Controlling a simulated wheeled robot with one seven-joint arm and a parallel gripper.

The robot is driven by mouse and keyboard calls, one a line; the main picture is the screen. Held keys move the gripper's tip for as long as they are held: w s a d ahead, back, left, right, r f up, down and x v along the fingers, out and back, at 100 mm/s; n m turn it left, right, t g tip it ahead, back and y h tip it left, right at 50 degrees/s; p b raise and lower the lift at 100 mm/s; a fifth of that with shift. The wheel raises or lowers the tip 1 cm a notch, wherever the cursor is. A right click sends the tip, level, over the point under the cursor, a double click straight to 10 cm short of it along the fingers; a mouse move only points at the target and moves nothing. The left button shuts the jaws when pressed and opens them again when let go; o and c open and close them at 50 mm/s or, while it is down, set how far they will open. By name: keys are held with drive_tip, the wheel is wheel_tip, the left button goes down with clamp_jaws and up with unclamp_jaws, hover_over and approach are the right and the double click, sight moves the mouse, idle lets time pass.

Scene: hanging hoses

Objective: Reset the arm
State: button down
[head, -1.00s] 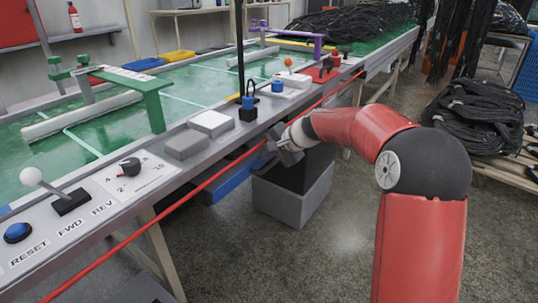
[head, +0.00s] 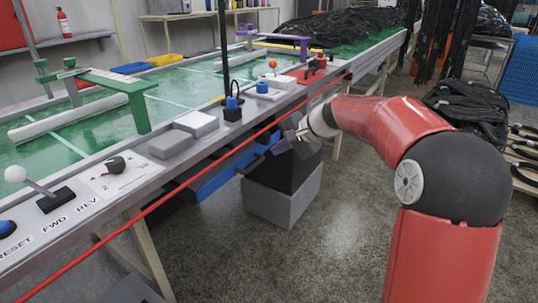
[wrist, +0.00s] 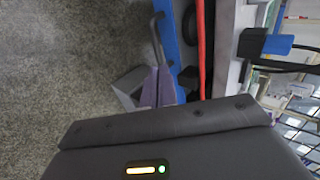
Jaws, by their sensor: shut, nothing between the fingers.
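My gripper (head: 284,146) is at the end of my red arm, beside the near edge of the long conveyor bench (head: 160,165). No object shows in my grip.
A red cord (head: 190,188) runs along the bench's front edge, close to my gripper. Blue drawers (head: 222,175) are under the bench. A lever (head: 35,183), a dial and grey boxes sit on the bench edge. Coiled black hoses (head: 468,112) lie at right. The floor between is open.

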drive_tip(key=s+d+r+n+h, duration=0.1)
drive_tip(key=s+n+h, duration=0.1)
drive_tip(key=s, duration=0.7)
drive_tip(key=s+d+r+n+h, duration=0.1)
drive_tip(key=s+d+n+h, duration=0.1)
drive_tip(key=s, duration=0.8)
drive_tip(key=s+d+f+n+h, duration=0.1)
drive_tip(key=s+d+f, duration=0.2)
drive_tip(key=s, duration=0.5)
drive_tip(key=s+d+f+n+h, duration=0.2)
drive_tip(key=s+d, duration=0.1)
drive_tip(key=s, duration=0.6)
drive_tip(key=shift+f+h, duration=0.3)
drive_tip(key=shift+f, duration=0.1)
